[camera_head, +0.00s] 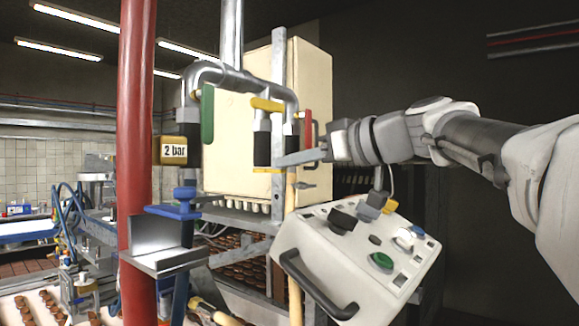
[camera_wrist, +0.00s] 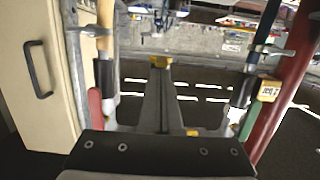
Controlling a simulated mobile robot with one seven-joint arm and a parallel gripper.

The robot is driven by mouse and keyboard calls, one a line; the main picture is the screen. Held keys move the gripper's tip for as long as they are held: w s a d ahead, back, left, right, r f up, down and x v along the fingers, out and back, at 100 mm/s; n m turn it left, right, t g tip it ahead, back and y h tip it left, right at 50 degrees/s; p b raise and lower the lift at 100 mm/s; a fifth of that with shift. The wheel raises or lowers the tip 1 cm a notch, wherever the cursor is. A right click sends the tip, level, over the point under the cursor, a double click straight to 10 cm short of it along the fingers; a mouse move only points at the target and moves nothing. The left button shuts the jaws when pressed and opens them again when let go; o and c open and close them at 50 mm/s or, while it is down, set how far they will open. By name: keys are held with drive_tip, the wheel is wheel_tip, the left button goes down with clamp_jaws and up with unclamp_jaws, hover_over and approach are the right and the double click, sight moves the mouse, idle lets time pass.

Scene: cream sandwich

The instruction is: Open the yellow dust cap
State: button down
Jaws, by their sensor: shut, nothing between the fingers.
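The yellow dust cap (camera_head: 268,170) appears as a thin yellow band at the lower end of the middle black-sleeved pipe, below a yellow lever (camera_head: 267,104). My gripper (camera_head: 281,161) reaches in from the right, its fingers shut and empty, with the tips close by the cap. In the wrist view a yellow piece that looks like the cap (camera_wrist: 160,62) shows just beyond the tips of my gripper (camera_wrist: 160,78). I cannot tell whether they touch. The fingers hide part of the middle pipe there.
A green lever (camera_head: 207,114) and a red lever (camera_head: 308,132) flank the middle pipe. A red column (camera_head: 135,180) stands at left, beside a "2 bar" gauge box (camera_head: 175,151). A white control box (camera_head: 345,262) hangs below my arm. A cream cabinet (camera_head: 310,75) stands behind.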

drive_tip(key=shift+d+f+t+y+b, duration=0.1)
drive_tip(key=shift+f+t+y+b, duration=0.4)
drive_tip(key=shift+b, duration=1.2)
wheel_tip(320, 180, down, 2)
drive_tip(key=b, duration=0.4)
drive_tip(key=shift+f, duration=0.1)
drive_tip(key=shift+f+b, duration=0.65)
drive_tip(key=shift+b, duration=0.6)
drive_tip(key=shift+w+a, duration=0.1)
drive_tip(key=shift+a, duration=0.1)
